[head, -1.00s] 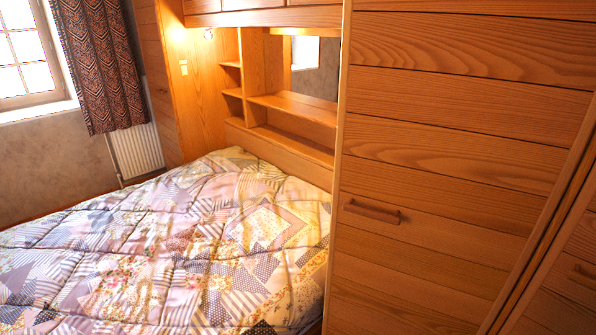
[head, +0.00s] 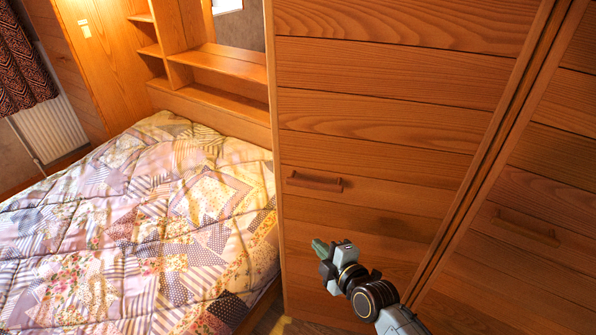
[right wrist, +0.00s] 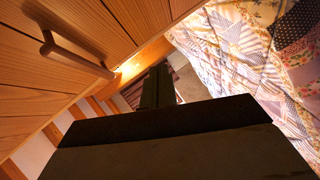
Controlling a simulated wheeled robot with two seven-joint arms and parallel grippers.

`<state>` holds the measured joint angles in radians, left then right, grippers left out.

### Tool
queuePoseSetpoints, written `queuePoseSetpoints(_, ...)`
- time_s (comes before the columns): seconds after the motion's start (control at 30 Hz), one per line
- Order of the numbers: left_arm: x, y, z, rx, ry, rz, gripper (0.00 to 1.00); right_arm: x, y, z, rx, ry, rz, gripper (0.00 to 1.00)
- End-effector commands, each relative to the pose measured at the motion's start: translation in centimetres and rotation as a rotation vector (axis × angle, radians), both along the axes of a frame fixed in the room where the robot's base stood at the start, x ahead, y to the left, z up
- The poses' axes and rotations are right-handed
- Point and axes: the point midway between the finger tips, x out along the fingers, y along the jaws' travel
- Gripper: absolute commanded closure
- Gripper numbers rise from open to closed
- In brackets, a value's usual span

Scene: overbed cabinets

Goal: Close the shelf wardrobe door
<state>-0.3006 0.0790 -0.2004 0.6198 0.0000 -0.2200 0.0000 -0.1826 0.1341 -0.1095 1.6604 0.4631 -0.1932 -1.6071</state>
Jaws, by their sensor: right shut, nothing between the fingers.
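The wooden wardrobe door (head: 385,110) fills the middle right of the head view, with a wooden bar handle (head: 315,181) near its left edge. I cannot tell from the head view how far it stands open. My right gripper (head: 320,246) is shut and empty, below the handle and in front of the door's lower left part, apart from the handle. In the right wrist view, the shut fingers (right wrist: 157,88) point past the door's edge, with the door (right wrist: 75,25) and its handle (right wrist: 75,55) at upper left. My left gripper is not in view.
A bed with a patchwork quilt (head: 130,225) lies left of the door. Open headboard shelves (head: 215,65) stand behind it. A second wooden door (head: 540,180) with a handle (head: 525,228) is at right. Pale gaps between wooden boards (right wrist: 90,105) show below the door in the wrist view.

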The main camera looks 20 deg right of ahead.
Motion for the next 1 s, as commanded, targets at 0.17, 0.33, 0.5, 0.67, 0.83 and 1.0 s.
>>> queuePoseSetpoints(0.17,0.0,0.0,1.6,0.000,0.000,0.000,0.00,1.9,0.3,11.6,-0.182,-0.251,0.057,1.00)
queuePoseSetpoints(0.33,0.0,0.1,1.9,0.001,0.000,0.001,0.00,2.3,0.5,15.4,-0.256,-0.342,0.068,1.00)
queuePoseSetpoints(0.5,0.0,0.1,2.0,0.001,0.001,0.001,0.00,4.0,0.8,15.6,-0.263,-0.349,0.068,1.00)
queuePoseSetpoints(0.67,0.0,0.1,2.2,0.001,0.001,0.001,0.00,7.1,1.5,15.7,-0.261,-0.348,0.068,1.00)
queuePoseSetpoints(0.83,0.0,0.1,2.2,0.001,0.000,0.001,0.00,10.4,2.2,15.5,-0.260,-0.346,0.068,1.00)
queuePoseSetpoints(1.0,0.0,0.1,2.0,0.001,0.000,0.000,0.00,13.1,1.8,15.4,-0.264,-0.346,0.068,1.00)
